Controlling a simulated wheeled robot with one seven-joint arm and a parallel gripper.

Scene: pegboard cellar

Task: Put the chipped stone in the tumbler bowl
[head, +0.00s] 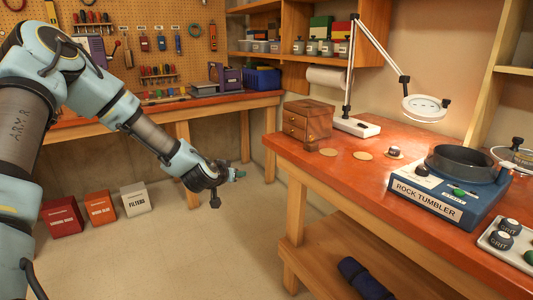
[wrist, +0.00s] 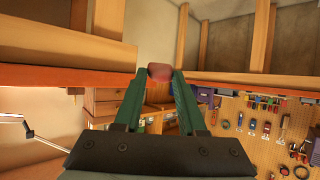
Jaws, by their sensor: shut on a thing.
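A reddish stone (wrist: 160,72) sits between the green fingertips of my gripper (wrist: 159,76), which is shut on it. Whether the stone is chipped cannot be made out. In the head view my gripper (head: 239,174) hangs over the floor between the two benches, left of the orange-topped workbench; the stone cannot be made out there. The dark round tumbler bowl (head: 463,168) is on the blue rock tumbler (head: 436,203) at the right of that workbench, well apart from my gripper. Its inside shows only partly.
The workbench (head: 330,180) also bears a small wooden drawer chest (head: 308,122), a magnifier lamp (head: 352,126), flat round discs and a white tray (head: 512,243) with grit jars. Several boxes (head: 101,207) stand on the floor at left. The floor between is clear.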

